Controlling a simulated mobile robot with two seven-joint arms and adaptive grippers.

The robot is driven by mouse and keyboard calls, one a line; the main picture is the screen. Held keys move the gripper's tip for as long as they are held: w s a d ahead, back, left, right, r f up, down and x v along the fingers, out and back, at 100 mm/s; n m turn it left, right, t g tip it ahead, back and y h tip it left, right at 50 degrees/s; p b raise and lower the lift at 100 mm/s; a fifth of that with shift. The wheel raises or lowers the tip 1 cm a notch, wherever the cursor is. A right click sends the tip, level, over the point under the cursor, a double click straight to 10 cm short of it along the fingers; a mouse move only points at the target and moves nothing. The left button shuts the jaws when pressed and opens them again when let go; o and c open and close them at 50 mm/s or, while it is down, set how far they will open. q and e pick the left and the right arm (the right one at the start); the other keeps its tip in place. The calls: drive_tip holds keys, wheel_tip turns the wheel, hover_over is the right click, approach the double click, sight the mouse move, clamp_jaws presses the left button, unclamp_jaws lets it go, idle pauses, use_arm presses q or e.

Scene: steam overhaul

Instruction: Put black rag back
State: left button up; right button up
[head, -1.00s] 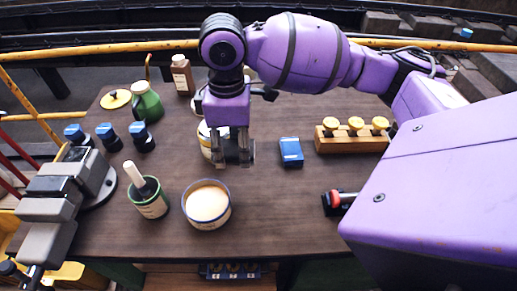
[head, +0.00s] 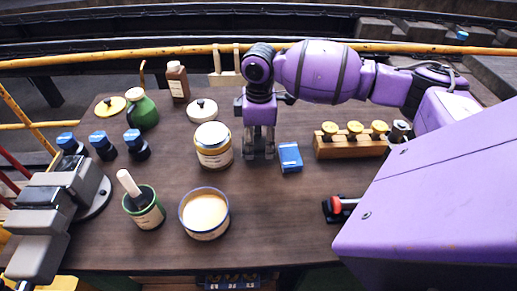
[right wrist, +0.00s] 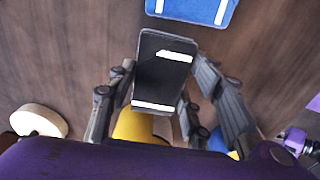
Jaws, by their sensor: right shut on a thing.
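The black rag (right wrist: 163,70) shows in the right wrist view as a dark, flat rectangular piece with white marks, between the fingers of my right gripper (right wrist: 160,95). In the head view my right gripper (head: 259,152) points down over the table, just right of a cream tin and left of a blue folded piece (head: 290,157). The blue piece also shows at the top of the right wrist view (right wrist: 192,8). The rag is hard to make out in the head view. My left gripper is not in view.
A labelled tin (head: 213,147), an open tin (head: 204,214) and a green pot with a brush (head: 145,208) stand left of the gripper. A wooden rack (head: 352,147) with yellow knobs is right. A grey vise (head: 60,200) is far left.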

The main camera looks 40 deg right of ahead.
sight(259, 143)
drive_tip(key=shift+f, duration=1.5)
drive_tip(key=shift+f, duration=0.2)
drive_tip(key=o, duration=1)
drive_tip(key=shift+r, duration=0.1)
wheel_tip(259, 143, up, 12)
drive_tip(key=shift+r, duration=0.1)
